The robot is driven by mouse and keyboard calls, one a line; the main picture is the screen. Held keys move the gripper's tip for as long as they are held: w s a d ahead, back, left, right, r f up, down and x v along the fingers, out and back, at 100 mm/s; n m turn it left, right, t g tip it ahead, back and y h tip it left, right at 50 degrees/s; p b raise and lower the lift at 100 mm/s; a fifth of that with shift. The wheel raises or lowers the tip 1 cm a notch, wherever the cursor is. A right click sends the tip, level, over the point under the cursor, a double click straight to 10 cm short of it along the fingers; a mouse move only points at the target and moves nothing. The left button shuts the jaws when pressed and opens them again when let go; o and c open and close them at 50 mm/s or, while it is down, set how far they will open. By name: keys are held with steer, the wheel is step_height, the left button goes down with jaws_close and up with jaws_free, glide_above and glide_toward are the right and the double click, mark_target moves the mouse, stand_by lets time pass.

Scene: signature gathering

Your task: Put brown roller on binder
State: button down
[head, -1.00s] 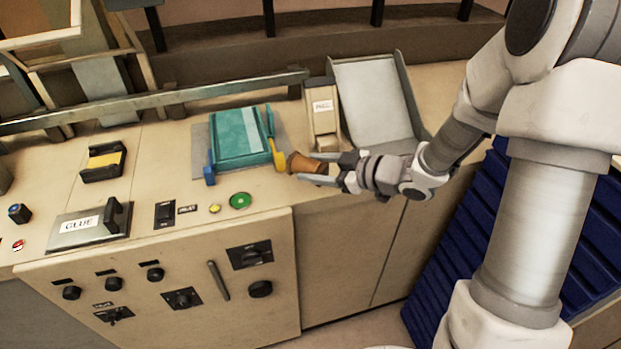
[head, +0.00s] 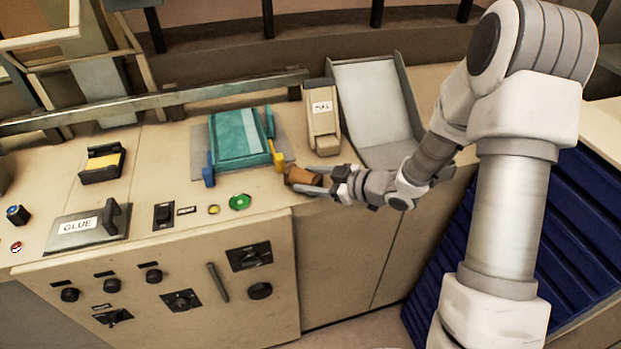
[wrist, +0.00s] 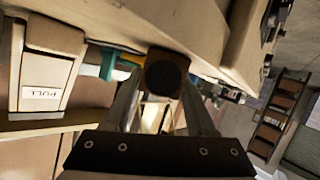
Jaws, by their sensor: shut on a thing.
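The brown roller (head: 301,175) is a small brown cylinder held between the fingertips of my gripper (head: 312,180), near the front edge of the counter. In the wrist view the dark round end of the roller (wrist: 164,74) shows between the two fingers (wrist: 160,95). My gripper is shut on it. The teal binder (head: 240,137), with a pale stripe, lies in a frame with blue and yellow corner pieces, just left of and behind the roller. The yellow corner piece (head: 278,160) is very close to the roller; I cannot tell whether they touch.
A beige block labelled PULL (head: 322,125) and a grey metal chute (head: 372,100) stand behind my gripper. A GLUE plate (head: 85,226), a switch (head: 163,214) and a green button (head: 240,202) lie to the left. A blue ribbed panel (head: 540,240) is at the right.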

steer(key=shift+c, duration=1)
jaws_free()
steer(key=shift+f, duration=0.1)
